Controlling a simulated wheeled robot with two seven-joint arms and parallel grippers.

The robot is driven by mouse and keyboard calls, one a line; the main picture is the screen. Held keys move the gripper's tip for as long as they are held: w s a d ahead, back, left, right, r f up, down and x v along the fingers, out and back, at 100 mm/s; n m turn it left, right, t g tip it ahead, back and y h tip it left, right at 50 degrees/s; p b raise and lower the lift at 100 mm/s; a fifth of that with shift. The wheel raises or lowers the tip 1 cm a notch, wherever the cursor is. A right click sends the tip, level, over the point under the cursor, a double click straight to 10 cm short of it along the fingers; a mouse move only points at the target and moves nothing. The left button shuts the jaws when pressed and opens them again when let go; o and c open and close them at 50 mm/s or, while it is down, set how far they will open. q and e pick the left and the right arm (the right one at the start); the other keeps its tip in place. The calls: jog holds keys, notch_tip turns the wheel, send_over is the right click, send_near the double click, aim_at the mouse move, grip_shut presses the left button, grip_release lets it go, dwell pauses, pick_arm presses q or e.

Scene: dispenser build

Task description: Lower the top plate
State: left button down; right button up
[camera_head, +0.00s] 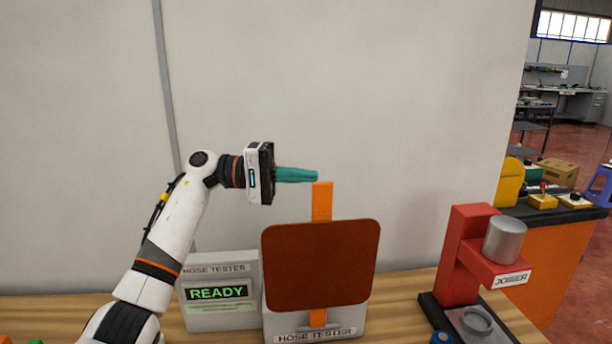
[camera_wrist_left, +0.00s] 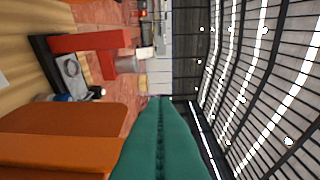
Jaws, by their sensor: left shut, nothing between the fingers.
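The top plate (camera_head: 320,268) is a brown, round-cornered panel, standing in front of an orange upright post (camera_head: 321,202) on the hose tester base (camera_head: 318,335). My left gripper (camera_head: 314,176) has teal fingers, shut and empty, pointing right above the plate. Its fingertips are beside or just over the top of the post; I cannot tell whether they touch. In the left wrist view the shut fingers (camera_wrist_left: 160,130) run up the middle, with a brown-orange surface (camera_wrist_left: 75,120), likely the plate, to their left. My right gripper is not in view.
A grey hose tester box (camera_head: 218,312) with a green READY display stands left of the plate. A red joiner press (camera_head: 470,235) with a grey cylinder (camera_head: 504,240) stands to the right on the wooden table (camera_head: 405,292).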

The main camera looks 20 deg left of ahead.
pick_arm(q)
jog(key=s, duration=0.1)
jog(key=s+d, duration=0.1)
jog(key=s+p, duration=0.1)
jog(key=shift+s+d+f, duration=0.1)
jog(key=shift+s+d, duration=0.2)
jog(key=shift+d, duration=0.1)
